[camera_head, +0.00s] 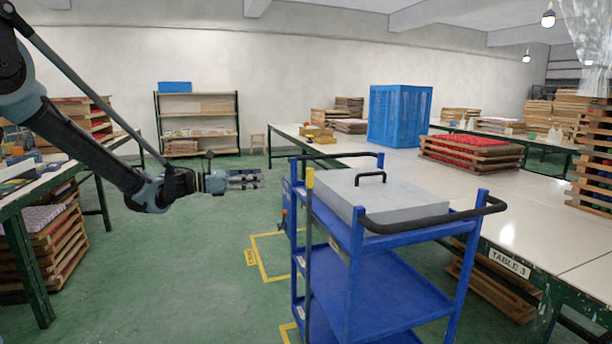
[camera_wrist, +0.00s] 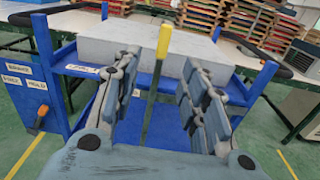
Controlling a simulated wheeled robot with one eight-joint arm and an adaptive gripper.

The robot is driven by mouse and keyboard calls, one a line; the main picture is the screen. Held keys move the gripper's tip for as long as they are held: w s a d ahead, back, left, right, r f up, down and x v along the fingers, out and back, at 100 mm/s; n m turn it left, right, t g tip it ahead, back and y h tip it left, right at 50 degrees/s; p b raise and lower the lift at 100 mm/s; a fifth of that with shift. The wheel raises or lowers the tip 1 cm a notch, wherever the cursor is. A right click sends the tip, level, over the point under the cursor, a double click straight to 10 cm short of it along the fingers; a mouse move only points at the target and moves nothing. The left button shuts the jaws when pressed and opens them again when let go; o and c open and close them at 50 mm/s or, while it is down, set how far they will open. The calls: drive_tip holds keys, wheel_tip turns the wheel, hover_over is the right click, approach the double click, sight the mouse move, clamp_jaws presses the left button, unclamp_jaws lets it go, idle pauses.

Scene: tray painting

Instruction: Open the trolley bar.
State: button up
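The blue trolley (camera_head: 402,287) stands right of centre in the head view. Its upright bar (camera_head: 309,240) is dark with a yellow top and runs along the trolley's near left side. My gripper (camera_head: 262,178) is left of the bar, at about the height of its yellow top, with a visible gap between them. In the wrist view, my gripper (camera_wrist: 163,68) is open and empty, fingers spread wide. The bar's yellow top (camera_wrist: 164,42) shows between the fingers, beyond them.
A grey slab with a black handle (camera_head: 375,195) lies on the trolley top. Black push handles (camera_head: 435,217) project at the trolley's ends. A long white table (camera_head: 525,210) stands behind and right. Green floor (camera_head: 185,270) is clear at left of the trolley.

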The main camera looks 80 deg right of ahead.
drive_tip(key=s, duration=0.2)
approach(309, 188)
drive_tip(key=s+d+r, duration=0.1)
drive_tip(key=s+d, duration=0.1)
drive_tip(key=s+d+r, duration=0.2)
drive_tip(key=s, duration=0.1)
drive_tip(key=s+d+r, duration=0.1)
drive_tip(key=s+d, duration=0.1)
drive_tip(key=s, duration=0.1)
drive_tip(key=shift+s+d+r, duration=0.15)
drive_tip(key=shift+d, duration=0.25)
clamp_jaws()
